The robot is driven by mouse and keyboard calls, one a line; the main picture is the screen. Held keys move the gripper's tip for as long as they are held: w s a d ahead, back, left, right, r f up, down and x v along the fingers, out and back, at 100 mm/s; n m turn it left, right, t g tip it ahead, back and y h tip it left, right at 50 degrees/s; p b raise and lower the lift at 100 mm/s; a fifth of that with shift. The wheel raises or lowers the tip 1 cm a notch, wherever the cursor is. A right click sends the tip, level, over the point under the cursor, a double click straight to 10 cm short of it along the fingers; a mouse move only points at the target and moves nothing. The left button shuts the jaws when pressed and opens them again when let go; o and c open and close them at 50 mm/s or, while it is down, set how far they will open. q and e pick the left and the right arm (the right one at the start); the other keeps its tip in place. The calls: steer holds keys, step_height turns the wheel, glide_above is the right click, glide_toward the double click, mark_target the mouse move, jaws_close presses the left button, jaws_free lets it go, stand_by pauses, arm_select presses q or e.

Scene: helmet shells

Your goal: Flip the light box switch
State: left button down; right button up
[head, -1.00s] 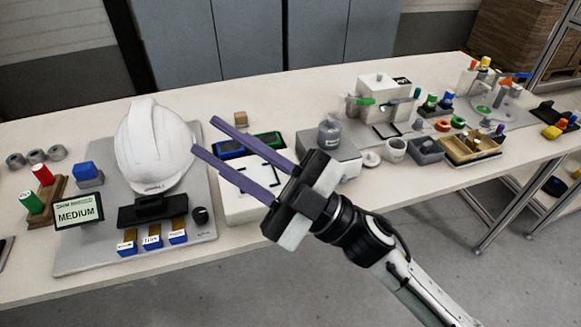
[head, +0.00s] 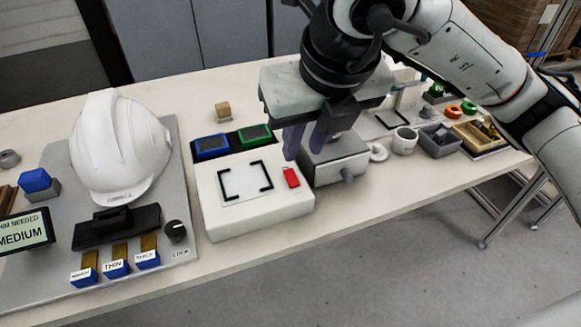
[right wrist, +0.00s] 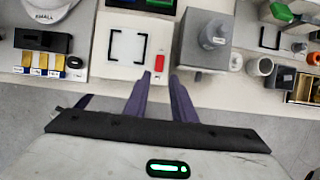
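The light box (head: 232,215) is a white box on the bench, with black corner marks around a pale square panel on top. Its red switch (head: 291,178) sits at the right of that panel; it also shows in the right wrist view (right wrist: 153,62), just beyond the fingertips. My right gripper (head: 306,150) points down above the box's back right side, close behind the switch in the head view. Its purple fingers are apart with nothing between them, as the right wrist view (right wrist: 160,76) shows. Contact with the switch cannot be told. My left gripper is out of view.
A grey block with a knob (head: 336,160) stands right beside the light box. Blue and green panels (head: 212,147) lie behind it. A white helmet (head: 118,150) on a grey board is at left. A mug (head: 404,141) and trays stand at right.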

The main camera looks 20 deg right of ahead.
mark_target(292, 177)
steer(key=x, duration=1)
steer(key=shift+s+b, duration=0.15)
steer(key=shift+b, duration=0.15)
steer(key=shift+c, duration=0.3)
